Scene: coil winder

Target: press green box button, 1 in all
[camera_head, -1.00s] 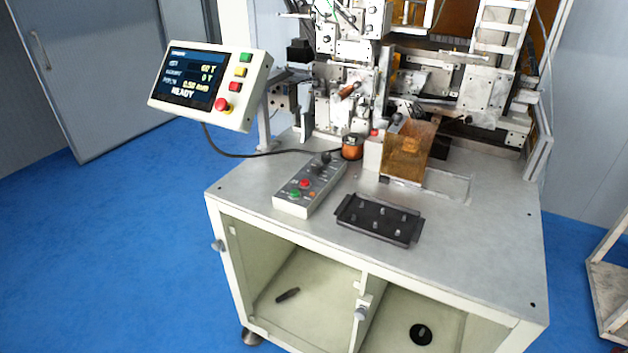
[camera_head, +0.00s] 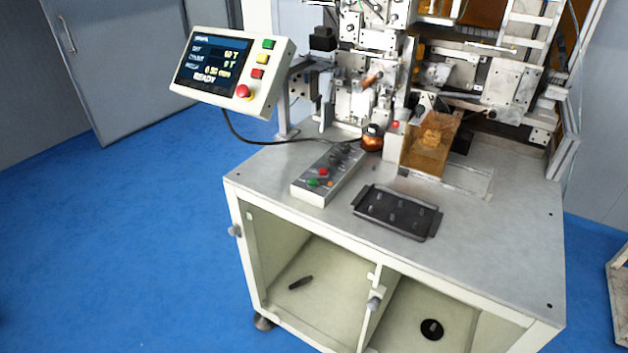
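A grey control box (camera_head: 326,176) lies on the front left part of the machine's table. Its green button (camera_head: 313,182) is near the box's front end, with a red button (camera_head: 323,172) just behind it and darker knobs toward the back. A separate tilted display panel (camera_head: 232,72) stands to the left, with its own green (camera_head: 268,44), yellow and red keys, a red mushroom button and a screen reading READY. Neither of my grippers is in view.
A black tray (camera_head: 398,212) with several pegs lies right of the control box. A copper-coloured spool (camera_head: 372,138) and an amber guard (camera_head: 430,145) stand behind. The cabinet below (camera_head: 310,268) is open-fronted. Blue floor (camera_head: 120,230) is clear at left.

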